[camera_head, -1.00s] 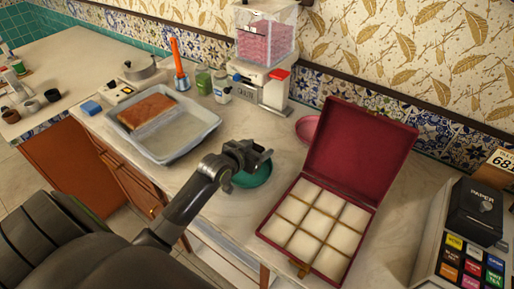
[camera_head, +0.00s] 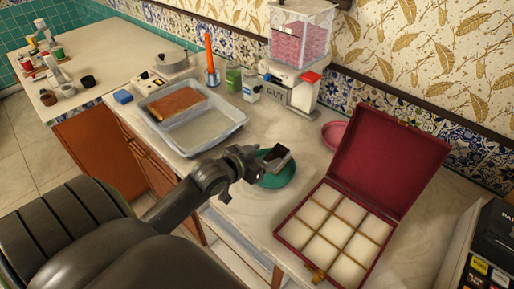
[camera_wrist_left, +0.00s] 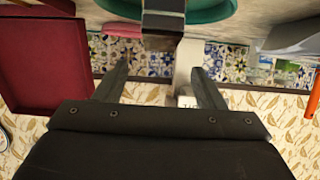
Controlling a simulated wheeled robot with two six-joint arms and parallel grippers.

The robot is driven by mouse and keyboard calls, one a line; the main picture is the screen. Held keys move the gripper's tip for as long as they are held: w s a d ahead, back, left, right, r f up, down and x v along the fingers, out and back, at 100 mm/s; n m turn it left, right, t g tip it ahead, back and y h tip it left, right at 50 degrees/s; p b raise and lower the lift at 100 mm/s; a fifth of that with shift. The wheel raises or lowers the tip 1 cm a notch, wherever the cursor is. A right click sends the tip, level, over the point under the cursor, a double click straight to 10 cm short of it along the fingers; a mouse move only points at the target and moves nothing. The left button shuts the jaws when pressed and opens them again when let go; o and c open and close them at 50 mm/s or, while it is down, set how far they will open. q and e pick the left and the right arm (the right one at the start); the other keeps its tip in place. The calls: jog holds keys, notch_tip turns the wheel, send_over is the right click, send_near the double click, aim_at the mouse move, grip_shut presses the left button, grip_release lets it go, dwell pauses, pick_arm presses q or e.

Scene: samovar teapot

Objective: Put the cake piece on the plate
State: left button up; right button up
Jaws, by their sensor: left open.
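The green plate (camera_head: 283,180) is on the counter, left of the red box. A small dark-sided block that looks like the cake piece (camera_head: 279,159) appears to rest on the plate, tilted. In the left wrist view the piece (camera_wrist_left: 163,15) is at the top edge, in front of the teal plate (camera_wrist_left: 210,10). My left gripper (camera_head: 250,164) is just left of the piece. In the left wrist view its fingers (camera_wrist_left: 158,75) are spread with nothing between them. My right gripper is not in view.
A grey tray (camera_head: 222,127) with a brown cake slab (camera_head: 178,102) sits at the left. An open red box (camera_head: 390,160) with pale squares stands right of the plate. A pink dish (camera_head: 333,134), dispenser (camera_head: 300,40) and small containers (camera_head: 234,79) are behind.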

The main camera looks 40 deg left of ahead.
pick_arm(q)
jog(key=shift+v, duration=1.3)
